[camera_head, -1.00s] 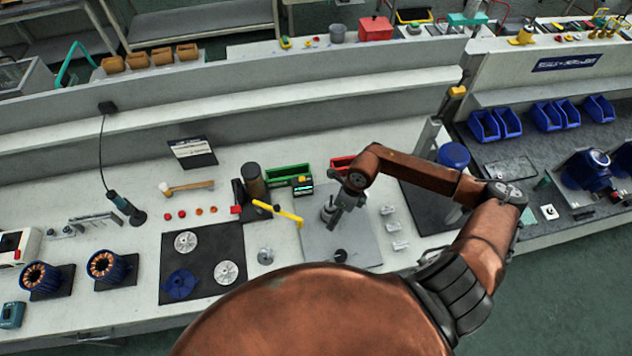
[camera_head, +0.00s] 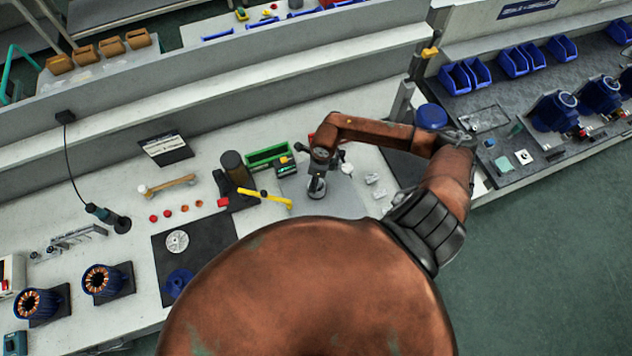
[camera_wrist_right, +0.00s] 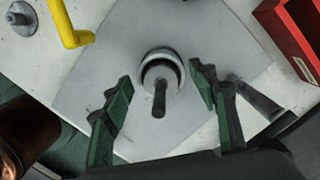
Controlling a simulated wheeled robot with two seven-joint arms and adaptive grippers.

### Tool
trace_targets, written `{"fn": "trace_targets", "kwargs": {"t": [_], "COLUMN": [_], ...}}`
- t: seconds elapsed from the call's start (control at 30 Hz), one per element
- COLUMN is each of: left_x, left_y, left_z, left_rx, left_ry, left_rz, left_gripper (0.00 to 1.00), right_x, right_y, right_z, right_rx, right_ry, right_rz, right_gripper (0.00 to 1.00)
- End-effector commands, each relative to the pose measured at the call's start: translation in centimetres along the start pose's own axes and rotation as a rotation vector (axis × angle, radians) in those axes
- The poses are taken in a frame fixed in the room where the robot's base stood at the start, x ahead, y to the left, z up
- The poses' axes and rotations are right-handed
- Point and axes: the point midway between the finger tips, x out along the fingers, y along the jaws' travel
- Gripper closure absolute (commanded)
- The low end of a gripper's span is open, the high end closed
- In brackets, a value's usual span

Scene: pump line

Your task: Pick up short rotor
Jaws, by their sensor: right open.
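The short rotor (camera_wrist_right: 160,82) appears in the right wrist view as a round silver body with a dark shaft pointing up toward the camera. It stands on a grey plate (camera_wrist_right: 105,62). My right gripper (camera_wrist_right: 160,92) is open, with one green-padded finger on each side of the rotor and visible gaps between. In the head view my right gripper (camera_head: 317,186) hangs over the grey plate (camera_head: 345,200), and the rotor is hard to separate from it there. My left gripper is not in view.
A yellow bent bar (camera_head: 268,198) lies close left of the plate. A green bin (camera_head: 270,155) stands behind, and a red bin (camera_wrist_right: 298,28) shows in the wrist view. A black mat (camera_head: 208,237) holds discs. Small light blocks (camera_head: 375,180) lie right.

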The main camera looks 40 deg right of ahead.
Motion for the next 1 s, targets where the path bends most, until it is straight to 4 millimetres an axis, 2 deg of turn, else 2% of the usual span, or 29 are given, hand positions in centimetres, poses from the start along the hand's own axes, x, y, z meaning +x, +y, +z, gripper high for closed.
{"fn": "trace_targets", "kwargs": {"t": [0.1, 0.33, 1.0], "left_x": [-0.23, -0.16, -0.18], "left_y": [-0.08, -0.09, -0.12], "left_z": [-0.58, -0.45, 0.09], "left_rx": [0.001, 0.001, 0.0], "left_ry": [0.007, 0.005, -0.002], "left_rz": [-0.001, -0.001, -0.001], "left_gripper": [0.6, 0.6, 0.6], "right_x": [0.92, 1.11, 1.06], "right_y": [0.07, 0.06, 0.06], "right_z": [0.01, 0.02, 0.04], "right_rx": [0.0, -0.002, -0.002], "right_ry": [0.0, 0.0, 0.0], "right_rz": [0.001, 0.0, 0.0], "right_gripper": [0.47, 0.47, 0.93]}}
